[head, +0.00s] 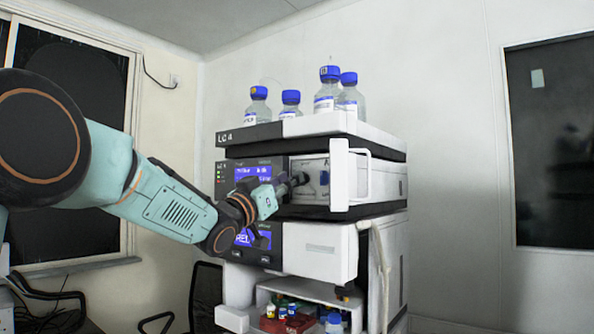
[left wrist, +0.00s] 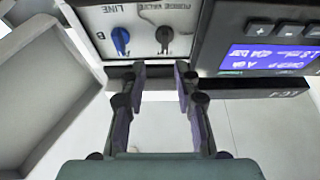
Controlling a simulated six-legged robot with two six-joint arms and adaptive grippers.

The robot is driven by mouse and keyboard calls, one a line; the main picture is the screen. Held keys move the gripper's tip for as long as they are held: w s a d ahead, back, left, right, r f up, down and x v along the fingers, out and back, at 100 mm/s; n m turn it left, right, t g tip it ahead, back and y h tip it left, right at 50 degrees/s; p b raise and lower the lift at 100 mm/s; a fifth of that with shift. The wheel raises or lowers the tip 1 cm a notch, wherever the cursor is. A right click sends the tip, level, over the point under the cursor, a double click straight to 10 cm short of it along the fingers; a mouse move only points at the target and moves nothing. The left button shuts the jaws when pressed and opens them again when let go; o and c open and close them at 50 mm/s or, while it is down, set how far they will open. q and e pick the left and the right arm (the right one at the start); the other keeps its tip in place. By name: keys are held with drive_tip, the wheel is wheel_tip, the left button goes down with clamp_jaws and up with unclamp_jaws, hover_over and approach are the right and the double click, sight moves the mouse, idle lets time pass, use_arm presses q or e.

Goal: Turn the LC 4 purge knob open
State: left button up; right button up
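The LC 4 stack (head: 300,132) stands in the middle of the head view, with its label at the top left. In the left wrist view the black purge knob (left wrist: 164,37) sits under the upside-down purge valve lettering. A blue knob (left wrist: 121,39) marked LINE B is to its left. My left gripper (left wrist: 160,72) is open and empty, its two fingers apart just short of the panel, below the purge knob in that view. In the head view my left gripper (head: 294,184) is at the open bay, and the purge knob cannot be made out clearly. My right gripper is not in view.
Blue-capped bottles (head: 327,92) stand on top of the stack. A white door (head: 339,175) stands open at the bay's right side. A blue-lit display (left wrist: 268,57) is right of the knobs in the left wrist view. A lower shelf holds small vials (head: 283,308).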

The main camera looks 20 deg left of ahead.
sight(308, 168)
use_arm(q)
drive_tip(key=p+x, duration=0.1)
drive_tip(key=x, duration=0.3)
drive_tip(key=shift+f, duration=0.1)
drive_tip(key=shift+w+a+f, duration=0.3)
drive_tip(key=shift+w+f, duration=0.05)
drive_tip(key=shift+w, duration=0.25)
drive_tip(key=shift+c, duration=1)
drive_tip(key=shift+w, duration=0.1)
drive_tip(key=shift+c, duration=0.7)
drive_tip(key=shift+d+r, duration=0.1)
drive_tip(key=shift+d, duration=0.15)
drive_tip(key=c, duration=0.3)
drive_tip(key=shift+s+a, duration=0.2)
drive_tip(key=shift+s, duration=0.05)
clamp_jaws()
